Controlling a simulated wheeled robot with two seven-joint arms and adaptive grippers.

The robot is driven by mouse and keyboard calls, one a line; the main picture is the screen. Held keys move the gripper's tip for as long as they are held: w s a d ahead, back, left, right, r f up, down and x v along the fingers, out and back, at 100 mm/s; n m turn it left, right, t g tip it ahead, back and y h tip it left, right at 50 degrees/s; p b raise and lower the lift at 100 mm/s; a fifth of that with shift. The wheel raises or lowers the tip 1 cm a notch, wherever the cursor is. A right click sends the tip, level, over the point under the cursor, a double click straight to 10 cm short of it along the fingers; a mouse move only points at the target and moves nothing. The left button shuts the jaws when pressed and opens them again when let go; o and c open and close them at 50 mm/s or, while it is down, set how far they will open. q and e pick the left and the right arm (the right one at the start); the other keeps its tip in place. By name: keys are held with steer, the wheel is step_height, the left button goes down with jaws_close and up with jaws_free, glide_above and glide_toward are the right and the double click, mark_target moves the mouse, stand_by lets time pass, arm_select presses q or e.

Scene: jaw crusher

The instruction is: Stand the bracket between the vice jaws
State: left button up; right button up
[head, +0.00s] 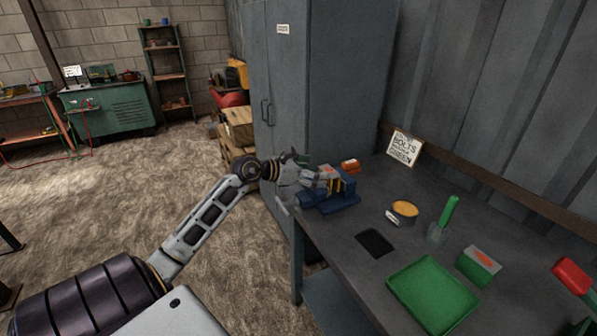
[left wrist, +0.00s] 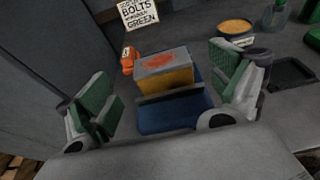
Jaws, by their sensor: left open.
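A blue vice (head: 345,203) stands at the far left end of the grey table; it also shows in the left wrist view (left wrist: 165,117). A yellow block with a grey top and an orange-red mark (left wrist: 166,68) is upright at the vice, apparently the bracket; it shows partly in the head view (head: 328,173). I cannot tell how it sits against each jaw. My left gripper (head: 308,173) is open beside the vice. In the left wrist view its green-padded fingers (left wrist: 167,96) are wide apart, one on each side of the block, with visible gaps. My right gripper is not in view.
An orange-red item (head: 350,166) lies behind the vice. A sign (head: 403,147) and tall cabinet (head: 350,80) stand behind.

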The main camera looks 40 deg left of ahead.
arm_select(q)
steer(key=shift+v, duration=2.9)
steer(key=shift+d, duration=0.1)
